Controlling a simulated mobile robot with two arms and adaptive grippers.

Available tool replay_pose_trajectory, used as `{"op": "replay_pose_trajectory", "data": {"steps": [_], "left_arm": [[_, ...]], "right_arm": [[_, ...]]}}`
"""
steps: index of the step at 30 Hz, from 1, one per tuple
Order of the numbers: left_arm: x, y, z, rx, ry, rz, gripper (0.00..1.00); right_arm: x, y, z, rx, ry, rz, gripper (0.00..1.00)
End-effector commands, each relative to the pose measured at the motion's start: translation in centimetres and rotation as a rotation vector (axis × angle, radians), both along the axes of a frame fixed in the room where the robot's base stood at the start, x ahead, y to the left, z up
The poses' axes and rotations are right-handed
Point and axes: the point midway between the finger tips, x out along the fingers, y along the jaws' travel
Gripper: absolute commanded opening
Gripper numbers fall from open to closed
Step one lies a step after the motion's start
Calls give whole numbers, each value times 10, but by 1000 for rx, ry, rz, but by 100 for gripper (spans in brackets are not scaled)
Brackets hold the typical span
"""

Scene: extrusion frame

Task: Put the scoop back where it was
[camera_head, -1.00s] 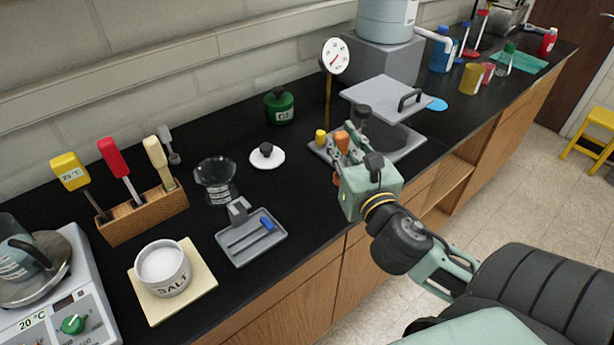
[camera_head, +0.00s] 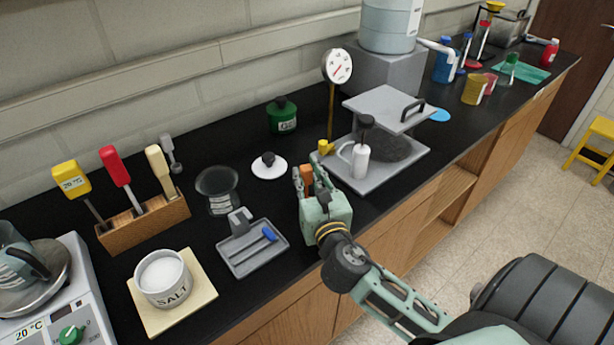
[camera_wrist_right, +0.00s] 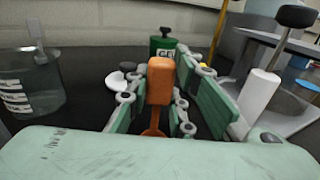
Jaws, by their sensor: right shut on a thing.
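My right gripper (camera_head: 304,178) is shut on an orange tool (camera_head: 307,176), which I take to be the scoop. In the right wrist view its thick orange handle (camera_wrist_right: 160,80) stands upright between the green fingers, with a thin orange shaft below. Its lower end is partly hidden by my gripper. The gripper is over the counter's front part, right of the small grey tray (camera_head: 255,262) with a blue-handled piece, and left of the grey press (camera_head: 385,110). My left gripper is not in view.
A wooden block (camera_head: 145,222) holds yellow, red and cream handled tools. A salt pot (camera_head: 163,280) stands on a pale board. A glass beaker (camera_head: 218,190), a white lid (camera_head: 268,167) and a green jar (camera_head: 282,116) stand nearby. A gauge (camera_head: 337,66) rises behind my gripper.

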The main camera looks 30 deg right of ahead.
Motion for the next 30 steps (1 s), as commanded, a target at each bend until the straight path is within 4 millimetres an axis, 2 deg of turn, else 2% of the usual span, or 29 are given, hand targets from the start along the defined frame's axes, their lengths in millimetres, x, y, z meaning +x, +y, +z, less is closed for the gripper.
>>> {"op": "replay_pose_trajectory", "data": {"steps": [6, 7, 13, 24, 30], "left_arm": [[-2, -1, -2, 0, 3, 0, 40], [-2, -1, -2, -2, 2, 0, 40], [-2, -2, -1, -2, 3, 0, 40], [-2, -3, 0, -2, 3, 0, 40], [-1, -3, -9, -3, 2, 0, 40]], "right_arm": [[0, 0, -3, -1, -1, 0, 0], [0, 0, -2, -1, -1, 0, 22], [0, 0, -2, -1, 0, 0, 40], [-1, 0, 1, 0, 0, 0, 40], [-32, 10, -2, 2, 3, 2, 40]]}}
